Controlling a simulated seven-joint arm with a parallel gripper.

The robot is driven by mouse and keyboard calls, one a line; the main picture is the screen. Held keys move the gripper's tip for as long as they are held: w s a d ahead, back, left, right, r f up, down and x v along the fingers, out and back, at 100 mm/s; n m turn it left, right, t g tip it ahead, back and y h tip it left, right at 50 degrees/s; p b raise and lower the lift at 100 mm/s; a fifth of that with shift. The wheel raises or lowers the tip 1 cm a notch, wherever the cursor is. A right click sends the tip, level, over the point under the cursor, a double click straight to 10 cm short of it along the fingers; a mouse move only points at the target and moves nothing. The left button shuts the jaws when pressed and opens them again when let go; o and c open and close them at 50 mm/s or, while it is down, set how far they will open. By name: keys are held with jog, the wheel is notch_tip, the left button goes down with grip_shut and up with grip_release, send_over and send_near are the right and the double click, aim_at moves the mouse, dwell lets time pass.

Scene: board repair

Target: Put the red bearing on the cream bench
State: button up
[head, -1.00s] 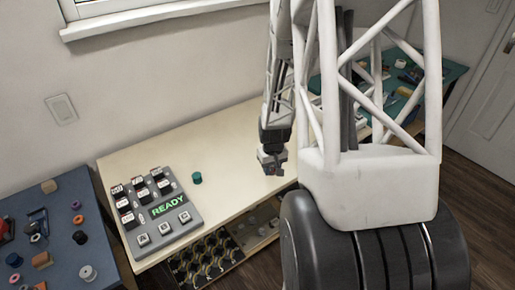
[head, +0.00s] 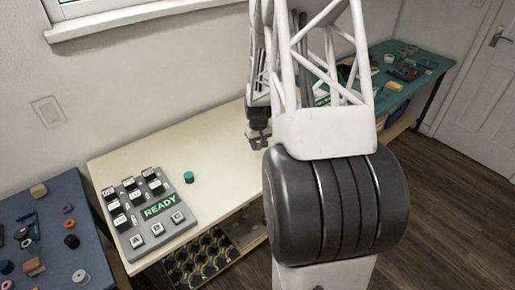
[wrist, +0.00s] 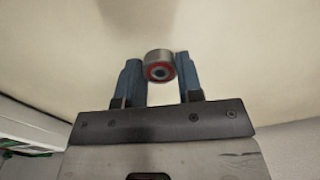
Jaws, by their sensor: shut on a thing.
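The red bearing (wrist: 159,67), a metal ring with a red face, is held between the blue fingertips of my gripper (wrist: 158,72) in the wrist view. The gripper is shut on it. The cream bench (head: 222,165) runs along the wall in the head view. My gripper (head: 259,141) hangs over the bench's right part in that view, and the bearing cannot be made out there. The cream surface (wrist: 240,50) fills most of the wrist view behind the bearing. The gap between bearing and bench is hard to judge.
A grey button panel (head: 147,214) reading READY and a green cylinder (head: 188,177) stand on the cream bench's left part. A blue table (head: 62,205) with small parts is at left, a teal table (head: 425,62) with items at back right. The bench's middle is clear.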

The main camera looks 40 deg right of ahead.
aim_at(258, 152)
jog(key=shift+w+d, duration=0.4)
jog(key=shift+w, duration=0.35)
jog(key=shift+f, duration=1.8)
jog(key=shift+f, duration=0.1)
jog(key=o, duration=0.9)
jog(key=shift+r, duration=6.1)
